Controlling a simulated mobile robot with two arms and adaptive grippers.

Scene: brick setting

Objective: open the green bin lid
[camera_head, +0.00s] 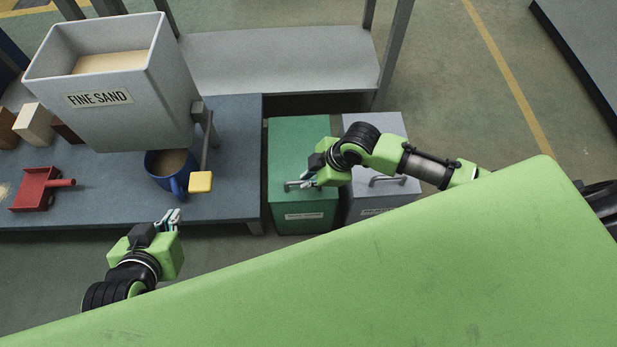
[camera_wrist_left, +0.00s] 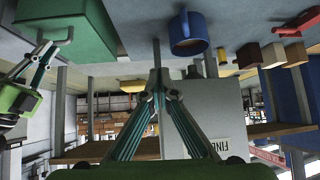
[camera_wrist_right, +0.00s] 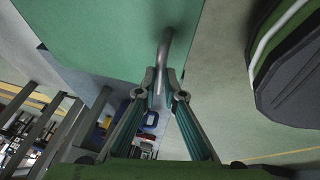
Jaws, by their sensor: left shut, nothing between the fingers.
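The green bin (camera_head: 292,143) stands on the floor right of the blue-grey bench, and its lid looks closed. A metal bar handle (camera_wrist_right: 167,45) is on the bin's green surface (camera_wrist_right: 100,30) in the right wrist view. My right gripper (camera_wrist_right: 163,78) has its fingers on either side of this handle, partly closed. Whether they grip it I cannot tell. In the head view my right gripper (camera_head: 306,182) is at the handle and partly hides it. My left gripper (camera_head: 173,216) is shut and empty in front of the bench; its fingertips meet in the left wrist view (camera_wrist_left: 158,78).
A grey bin (camera_head: 372,126) stands directly right of the green one. The bench (camera_head: 235,150) holds a FINE SAND hopper (camera_head: 110,110), a blue mug (camera_head: 178,182) below it and a red scoop (camera_head: 36,192). A grey shelf (camera_head: 280,62) is behind the bins.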

